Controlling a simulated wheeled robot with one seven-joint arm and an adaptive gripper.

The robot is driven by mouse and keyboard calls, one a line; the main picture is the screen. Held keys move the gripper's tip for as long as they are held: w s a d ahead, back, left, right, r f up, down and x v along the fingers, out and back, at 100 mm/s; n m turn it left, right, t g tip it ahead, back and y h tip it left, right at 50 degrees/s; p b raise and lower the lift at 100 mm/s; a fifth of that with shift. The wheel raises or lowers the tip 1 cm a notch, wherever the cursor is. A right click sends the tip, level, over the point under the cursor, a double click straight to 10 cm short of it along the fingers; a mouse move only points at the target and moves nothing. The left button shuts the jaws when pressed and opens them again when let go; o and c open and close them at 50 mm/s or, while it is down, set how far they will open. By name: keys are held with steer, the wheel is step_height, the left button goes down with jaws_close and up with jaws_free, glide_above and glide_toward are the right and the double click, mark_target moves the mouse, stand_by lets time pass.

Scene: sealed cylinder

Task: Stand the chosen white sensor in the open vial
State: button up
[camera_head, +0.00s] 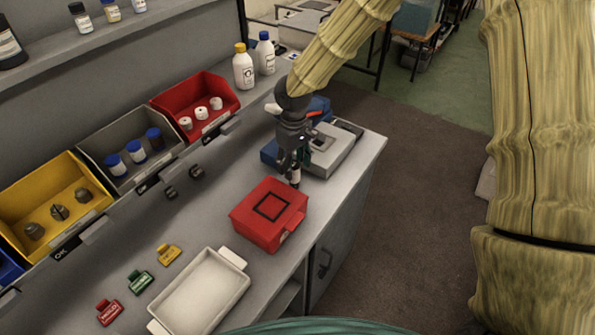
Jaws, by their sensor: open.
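My gripper (293,160) points down over the counter, just behind the red box, with its jaws open. A small dark vial with a pale band (295,177) stands right below the fingers, at the back edge of the red box. I cannot tell whether the vial's top is open or whether the fingers touch it. Several small white cylinders (201,113) stand in the red bin (224,91) at the back; they may be the white sensors. No sensor is seen in the gripper.
A red box (253,233) with a black square outline sits in front of my gripper. A grey device (335,153) stands behind it. A white tray (203,285) and several coloured tags (139,281) lie at front left. Grey (113,177) and yellow (77,222) bins line the back.

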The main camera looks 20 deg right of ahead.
steer(key=shift+f, duration=0.9)
jaws_close()
